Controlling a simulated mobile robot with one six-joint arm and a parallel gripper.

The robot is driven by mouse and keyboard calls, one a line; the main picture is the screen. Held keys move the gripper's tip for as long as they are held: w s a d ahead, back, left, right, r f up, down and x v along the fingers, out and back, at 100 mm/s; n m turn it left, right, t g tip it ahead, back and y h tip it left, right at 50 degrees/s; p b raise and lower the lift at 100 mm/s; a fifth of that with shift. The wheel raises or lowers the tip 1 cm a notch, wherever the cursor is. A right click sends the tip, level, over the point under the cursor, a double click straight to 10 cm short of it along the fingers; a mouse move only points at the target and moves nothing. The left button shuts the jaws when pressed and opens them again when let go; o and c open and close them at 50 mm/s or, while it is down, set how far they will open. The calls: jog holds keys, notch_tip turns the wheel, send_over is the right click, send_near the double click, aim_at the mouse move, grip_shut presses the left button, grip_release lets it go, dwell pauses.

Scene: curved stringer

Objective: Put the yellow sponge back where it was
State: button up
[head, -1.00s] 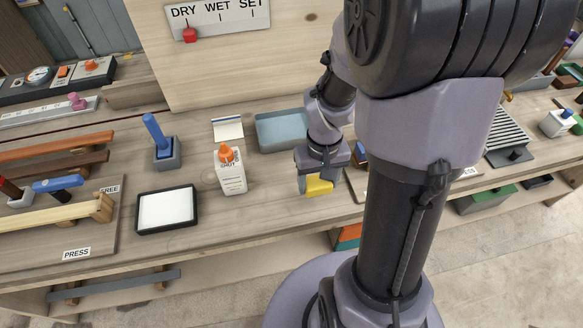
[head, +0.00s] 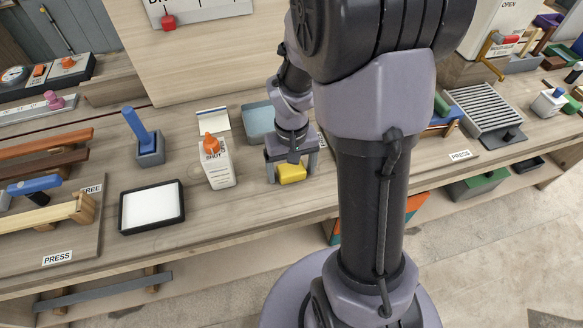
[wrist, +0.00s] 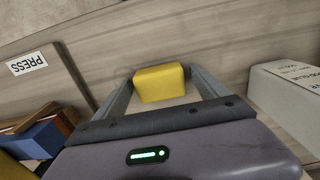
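The yellow sponge (head: 291,173) is a small block low at the bench's front part, to the right of the white glue bottle. I cannot tell whether the sponge's underside touches the bench (head: 240,200).
The glue bottle (head: 216,163) with an orange cap stands close left of my gripper. A blue-grey tray (head: 258,122) lies behind it. A white pad in a black frame (head: 152,208) and a blue-handled tool in its holder (head: 148,148) are further left. The bench's front edge is near.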

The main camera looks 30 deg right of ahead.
aim_at(292, 169)
notch_tip(292, 169, up, 12)
jog(key=p, duration=0.6)
jog(key=s+a+r+m+t+y, duration=0.1)
jog(key=s+a+r+t, duration=0.4)
jog(key=s+a+r, duration=0.6)
jog(key=a+r+y, duration=0.1)
jog(key=a+r, duration=0.2)
jog(key=shift+a+r+t, duration=0.2)
jog(key=shift+a+t, duration=0.1)
jog(key=shift+t, duration=0.1)
jog(key=shift+s, duration=0.1)
